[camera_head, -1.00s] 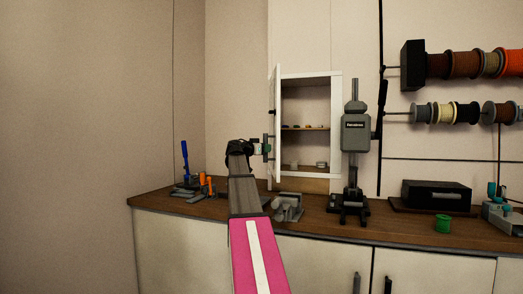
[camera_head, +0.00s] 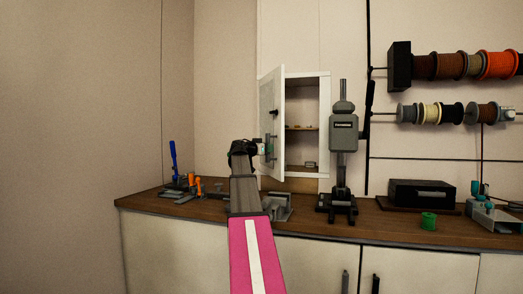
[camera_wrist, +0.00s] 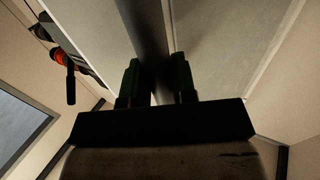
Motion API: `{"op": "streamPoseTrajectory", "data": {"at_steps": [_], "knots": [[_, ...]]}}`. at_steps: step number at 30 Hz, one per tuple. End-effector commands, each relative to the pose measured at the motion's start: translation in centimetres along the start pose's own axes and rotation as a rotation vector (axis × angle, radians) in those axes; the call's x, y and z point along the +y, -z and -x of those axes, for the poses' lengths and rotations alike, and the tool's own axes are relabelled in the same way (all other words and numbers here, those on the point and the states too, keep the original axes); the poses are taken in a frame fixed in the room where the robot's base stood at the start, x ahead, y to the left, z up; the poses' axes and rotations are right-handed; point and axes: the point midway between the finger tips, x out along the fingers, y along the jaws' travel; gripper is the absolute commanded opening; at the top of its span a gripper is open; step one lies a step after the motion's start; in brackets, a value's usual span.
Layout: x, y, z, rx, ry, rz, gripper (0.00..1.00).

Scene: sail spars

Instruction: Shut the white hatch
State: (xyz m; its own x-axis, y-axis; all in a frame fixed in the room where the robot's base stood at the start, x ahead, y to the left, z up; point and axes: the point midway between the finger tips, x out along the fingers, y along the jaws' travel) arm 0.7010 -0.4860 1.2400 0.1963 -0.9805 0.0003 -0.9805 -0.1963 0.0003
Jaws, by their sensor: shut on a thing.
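The white hatch (camera_head: 271,105) is the door of a small white wall cabinet (camera_head: 324,120), hinged on the cabinet's left side. It stands partly open, and the shelves inside show to its right. My gripper (camera_head: 264,150) is at the lower part of the hatch, at its handle. In the wrist view, my gripper (camera_wrist: 158,80) has its two dark green fingers on either side of a dark bar, the hatch handle (camera_wrist: 146,30), with the pale hatch panel (camera_wrist: 215,40) behind it. My arm hides part of the counter below.
Below is a brown counter (camera_head: 300,222). A grey press (camera_head: 343,150) stands right of the cabinet, close to its frame. A grey vise (camera_head: 278,207) sits under the cabinet. Spools (camera_head: 460,66) hang at upper right.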

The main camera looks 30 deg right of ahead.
Motion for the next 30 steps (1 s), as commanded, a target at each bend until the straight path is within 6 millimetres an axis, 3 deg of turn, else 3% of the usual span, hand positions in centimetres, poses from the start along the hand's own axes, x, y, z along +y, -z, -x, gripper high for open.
{"op": "streamPoseTrajectory", "data": {"at_steps": [5,17,30], "knots": [[0.9,0.0,-1.0,0.0,-0.001,0.0,0.05],[1.1,0.0,-1.2,-0.001,-0.003,0.0,0.05],[2.8,0.0,-4.7,-0.001,-0.003,0.001,0.05]]}}
